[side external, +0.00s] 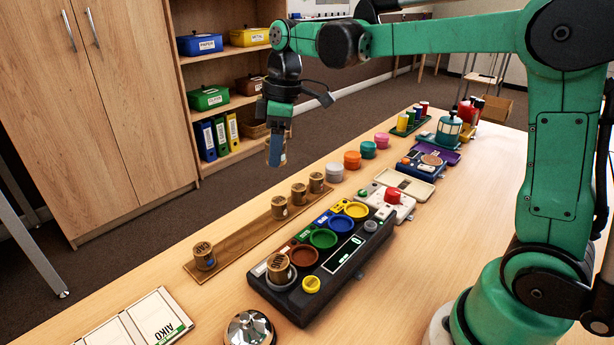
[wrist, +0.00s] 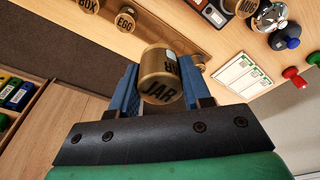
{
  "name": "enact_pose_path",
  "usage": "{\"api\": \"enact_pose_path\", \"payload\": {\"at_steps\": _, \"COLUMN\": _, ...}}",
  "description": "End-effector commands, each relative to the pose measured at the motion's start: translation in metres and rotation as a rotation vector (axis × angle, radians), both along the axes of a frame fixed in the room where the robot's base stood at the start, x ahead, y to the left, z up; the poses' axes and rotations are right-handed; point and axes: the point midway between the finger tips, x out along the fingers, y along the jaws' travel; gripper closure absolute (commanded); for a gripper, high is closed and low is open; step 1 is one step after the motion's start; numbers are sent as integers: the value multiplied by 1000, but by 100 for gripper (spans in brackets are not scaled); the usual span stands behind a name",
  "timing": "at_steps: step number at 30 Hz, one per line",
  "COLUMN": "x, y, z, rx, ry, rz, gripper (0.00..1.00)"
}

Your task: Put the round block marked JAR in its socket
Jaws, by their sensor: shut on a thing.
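The round wooden block marked JAR (wrist: 160,78) is between my blue gripper fingers in the wrist view. My gripper (side external: 275,152) is shut on it, raised above and beyond the table's far edge in the side view, where the fingers mostly hide the block. The dark socket console (side external: 345,262) stands on the table, to the right of and below my gripper. Its empty round sockets are brown (side external: 305,257), green (side external: 323,238), blue (side external: 341,224) and yellow (side external: 356,210). Another wooden block (side external: 280,268) sits at the near-left socket. I cannot tell which socket is marked JAR.
A long wooden tray (side external: 243,232) holds several round blocks, with BOX (wrist: 88,5) and EGG (wrist: 125,20) readable in the wrist view. A bell (side external: 249,330) and an AIKO card (side external: 145,318) lie near the front. Coloured lids and devices line the table behind the console.

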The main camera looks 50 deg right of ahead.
Motion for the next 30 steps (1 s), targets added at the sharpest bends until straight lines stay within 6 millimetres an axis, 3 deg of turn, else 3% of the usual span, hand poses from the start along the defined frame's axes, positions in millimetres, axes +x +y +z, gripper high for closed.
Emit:
{"api": "enact_pose_path", "payload": {"at_steps": 6, "x": -60, "y": -14, "z": -43, "rx": 0, "ry": 0, "rz": -3, "gripper": 100}}
{"api": "enact_pose_path", "payload": {"at_steps": 11, "x": -86, "y": -17, "z": -61, "rx": 1, "ry": 1, "rz": -1, "gripper": 100}}
{"api": "enact_pose_path", "payload": {"at_steps": 30, "x": -90, "y": -17, "z": -116, "rx": 1, "ry": 0, "rz": 0, "gripper": 100}}
